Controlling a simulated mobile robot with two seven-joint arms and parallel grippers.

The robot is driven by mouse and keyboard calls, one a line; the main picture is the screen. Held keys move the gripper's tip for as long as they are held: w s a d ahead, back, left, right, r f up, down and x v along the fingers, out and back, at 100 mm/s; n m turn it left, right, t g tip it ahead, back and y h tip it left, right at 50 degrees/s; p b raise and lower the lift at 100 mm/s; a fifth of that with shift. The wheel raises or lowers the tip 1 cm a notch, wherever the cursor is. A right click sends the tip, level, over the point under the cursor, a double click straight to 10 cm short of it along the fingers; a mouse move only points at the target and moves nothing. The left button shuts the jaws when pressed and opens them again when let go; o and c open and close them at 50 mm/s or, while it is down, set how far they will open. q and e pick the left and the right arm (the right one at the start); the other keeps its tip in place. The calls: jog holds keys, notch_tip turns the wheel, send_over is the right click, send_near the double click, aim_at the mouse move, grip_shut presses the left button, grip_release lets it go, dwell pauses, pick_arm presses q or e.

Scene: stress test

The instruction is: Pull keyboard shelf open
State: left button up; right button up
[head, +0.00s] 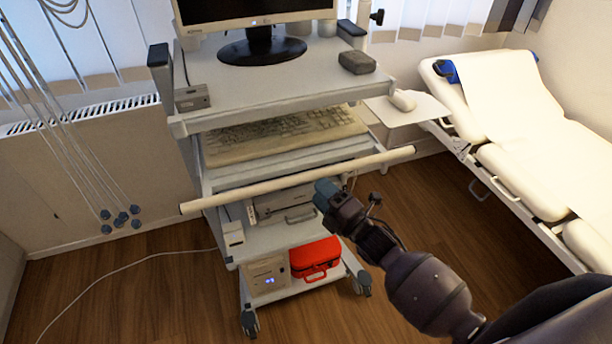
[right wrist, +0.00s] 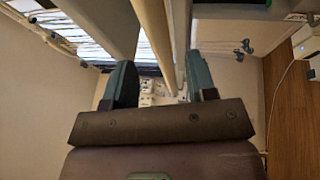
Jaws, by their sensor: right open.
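The keyboard shelf (head: 290,164) is part of a grey wheeled cart, below its monitor shelf. A beige keyboard (head: 285,133) lies on it. A long cream bar (head: 255,190) runs across the cart front, just below and in front of the shelf. My right gripper (head: 323,190) is close to the bar's middle, just below it in the head view. In the right wrist view, my right gripper (right wrist: 160,80) has its two fingers apart, and the bar (right wrist: 155,40) runs into the gap between them. I cannot tell whether they touch. My left gripper is not in view.
A monitor (head: 258,30) stands on the top shelf (head: 270,85). A side tray (head: 410,110) holds a mouse. A white couch (head: 530,150) stands at the right. A red case (head: 315,257) sits on the bottom shelf.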

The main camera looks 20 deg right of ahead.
aim_at(309, 181)
jog(key=shift+x, duration=2.95)
grip_shut()
